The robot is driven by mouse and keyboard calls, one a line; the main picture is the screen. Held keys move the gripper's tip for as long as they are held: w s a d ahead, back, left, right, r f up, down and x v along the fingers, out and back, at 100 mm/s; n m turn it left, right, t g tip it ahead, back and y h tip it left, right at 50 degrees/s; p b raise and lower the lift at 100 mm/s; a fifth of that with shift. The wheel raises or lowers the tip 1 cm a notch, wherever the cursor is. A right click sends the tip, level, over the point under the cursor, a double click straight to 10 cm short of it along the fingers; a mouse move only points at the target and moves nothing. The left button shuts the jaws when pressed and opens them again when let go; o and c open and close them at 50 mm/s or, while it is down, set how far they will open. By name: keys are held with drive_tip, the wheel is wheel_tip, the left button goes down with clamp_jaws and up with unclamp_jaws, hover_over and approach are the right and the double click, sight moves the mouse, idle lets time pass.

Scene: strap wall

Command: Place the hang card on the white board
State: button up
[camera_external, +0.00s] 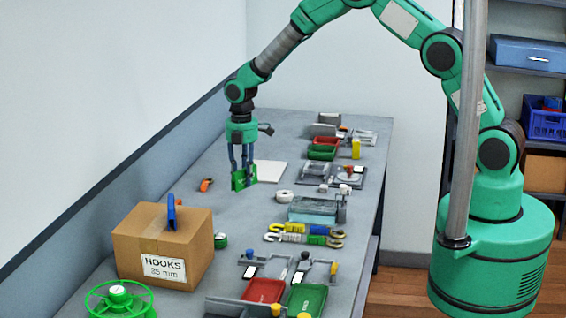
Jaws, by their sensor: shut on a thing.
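My gripper (243,170) points down over the grey bench and is shut on a small green piece, which I take to be the hang card (238,182). The card looks upright between the fingers, and its lower edge is close to the bench top; I cannot tell whether it touches. The white board (271,172) lies flat on the bench just right of the gripper, partly hidden behind the card and fingers. The card appears at the board's near left corner; whether it is over the board is unclear.
A cardboard box (150,258) labelled hooks, with a blue piece on top, stands at the front left. An orange item (206,184) lies left of the gripper. Hooks, red and green trays and a glass-like block (313,210) crowd the right side. The wall borders the left.

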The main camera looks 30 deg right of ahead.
drive_tip(key=w+d+f+m, duration=0.1)
drive_tip(key=d+m, duration=0.3)
drive_tip(key=d, duration=0.3)
drive_tip(key=w+d+m+p, duration=0.1)
drive_tip(key=d+m, duration=0.3)
drive_tip(key=d, duration=0.4)
drive_tip(key=w+d+f+m+p, duration=0.1)
drive_tip(key=d+m, duration=0.3)
drive_tip(key=d, duration=0.3)
drive_tip(key=shift+w+d+f+m, duration=0.1)
drive_tip(key=shift+d+f+m, duration=0.15)
drive_tip(key=shift+f+m, duration=0.15)
drive_tip(key=shift+w, duration=0.15)
hover_over(266, 176)
drive_tip(key=shift+a+f+p, duration=0.1)
drive_tip(key=shift+f+p, duration=0.25)
drive_tip(key=shift+f, duration=0.35)
drive_tip(key=shift+f, duration=1.75)
drive_tip(key=shift+f, duration=0.15)
